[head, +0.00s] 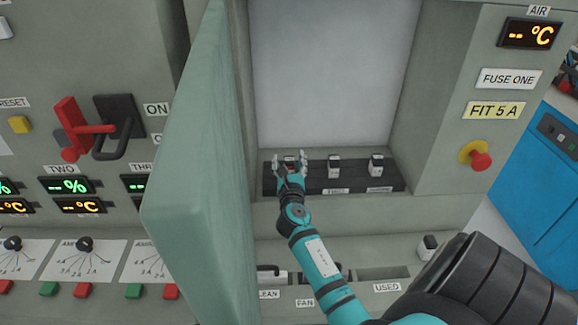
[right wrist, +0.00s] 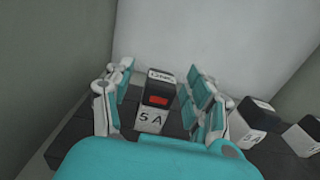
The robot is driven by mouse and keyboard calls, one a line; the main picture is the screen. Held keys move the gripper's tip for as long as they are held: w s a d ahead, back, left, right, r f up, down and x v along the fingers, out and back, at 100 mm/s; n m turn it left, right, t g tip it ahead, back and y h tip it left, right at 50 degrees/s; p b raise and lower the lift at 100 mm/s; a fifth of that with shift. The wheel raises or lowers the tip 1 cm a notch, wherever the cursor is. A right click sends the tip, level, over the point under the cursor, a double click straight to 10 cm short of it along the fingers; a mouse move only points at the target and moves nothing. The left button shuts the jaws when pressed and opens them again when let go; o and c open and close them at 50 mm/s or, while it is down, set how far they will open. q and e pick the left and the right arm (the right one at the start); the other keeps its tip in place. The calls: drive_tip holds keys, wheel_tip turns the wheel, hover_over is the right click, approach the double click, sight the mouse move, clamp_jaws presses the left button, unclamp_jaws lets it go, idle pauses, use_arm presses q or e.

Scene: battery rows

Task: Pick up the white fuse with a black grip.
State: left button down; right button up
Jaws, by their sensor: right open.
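A white fuse with a black grip (right wrist: 151,119) stands in the left place of the black fuse strip (head: 355,184). It carries a "5 A" mark and a red window. My right gripper (head: 290,163) is at this fuse, and in the right wrist view its open fingers (right wrist: 157,88) stand on either side of it with gaps showing. In the head view the gripper mostly hides that fuse. Two similar white and black fuses stand to its right, the middle one (head: 334,166) and the right one (head: 376,166). My left gripper is not in view.
The strip sits in a recess with a pale back wall (head: 325,75). An open green door (head: 195,180) stands close on the left. Below are a "USED" tray (head: 384,273), a "CLEAN" place, and another white and black piece (head: 428,247) at right. A red button (head: 481,161) is on the right panel.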

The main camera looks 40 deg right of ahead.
drive_tip(key=shift+w+d, duration=0.2)
drive_tip(key=shift+d, duration=0.05)
drive_tip(key=c, duration=0.8)
clamp_jaws()
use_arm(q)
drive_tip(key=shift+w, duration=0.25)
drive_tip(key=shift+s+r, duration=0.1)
use_arm(e)
drive_tip(key=shift+r, duration=0.1)
